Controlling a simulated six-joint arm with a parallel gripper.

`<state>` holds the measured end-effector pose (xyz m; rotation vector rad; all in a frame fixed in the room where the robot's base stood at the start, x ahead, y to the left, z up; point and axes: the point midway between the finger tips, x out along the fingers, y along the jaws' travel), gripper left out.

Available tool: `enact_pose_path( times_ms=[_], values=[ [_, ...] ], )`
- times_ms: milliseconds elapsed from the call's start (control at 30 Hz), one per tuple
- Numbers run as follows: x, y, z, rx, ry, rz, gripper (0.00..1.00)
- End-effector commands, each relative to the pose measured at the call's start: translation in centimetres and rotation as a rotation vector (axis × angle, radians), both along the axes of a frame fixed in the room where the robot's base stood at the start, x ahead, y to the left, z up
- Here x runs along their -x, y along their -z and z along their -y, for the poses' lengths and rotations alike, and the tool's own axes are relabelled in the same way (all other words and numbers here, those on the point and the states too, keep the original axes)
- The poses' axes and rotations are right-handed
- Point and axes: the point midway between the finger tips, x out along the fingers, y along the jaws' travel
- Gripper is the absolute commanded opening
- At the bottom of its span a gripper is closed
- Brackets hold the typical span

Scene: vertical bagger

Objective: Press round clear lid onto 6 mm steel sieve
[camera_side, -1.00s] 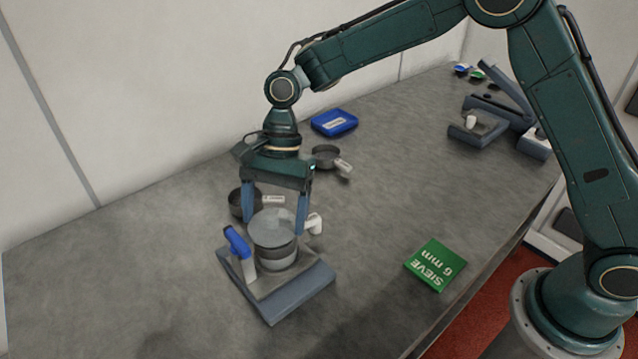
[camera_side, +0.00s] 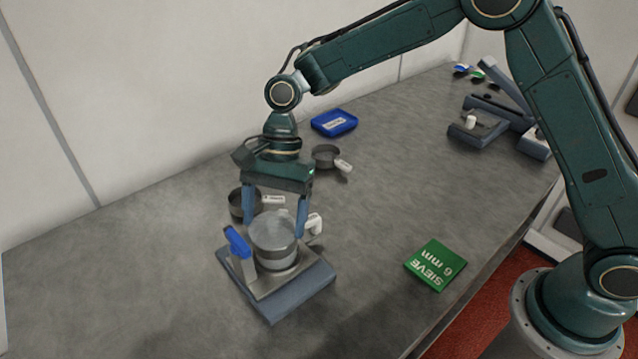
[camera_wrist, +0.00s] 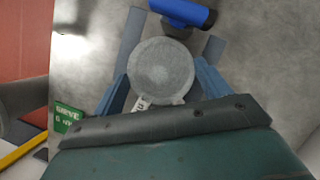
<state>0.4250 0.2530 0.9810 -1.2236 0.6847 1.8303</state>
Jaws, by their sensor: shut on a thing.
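The round clear lid (camera_side: 273,228) lies flat, level with the top of the steel sieve (camera_side: 277,261), which stands in a grey fixture (camera_side: 302,294) with a blue-handled clamp (camera_side: 237,242). My gripper (camera_side: 274,231) points down with a finger on either side of the lid, shut on it. In the wrist view the lid (camera_wrist: 160,72) is a pale disc between the blue fingers and hides most of the sieve. A white tag (camera_wrist: 142,103) shows at its edge. I cannot tell whether the lid is fully seated.
Two other dark sieves stand behind, one close behind my gripper (camera_side: 240,204) and one farther back (camera_side: 325,155). A blue case (camera_side: 334,122) lies near the wall. A green "SIEVE 6 mm" sign (camera_side: 436,265) lies right. The bench between sign and fixture is clear.

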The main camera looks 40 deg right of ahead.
Motion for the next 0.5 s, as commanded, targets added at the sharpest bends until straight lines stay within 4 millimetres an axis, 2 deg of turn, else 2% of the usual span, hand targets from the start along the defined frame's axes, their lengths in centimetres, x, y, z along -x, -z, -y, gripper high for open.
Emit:
enact_pose_path(
  times_ms=[500],
  values=[
    [-0.01, 0.44, 0.00, 0.000, 0.000, 0.001, 0.54]
  ],
)
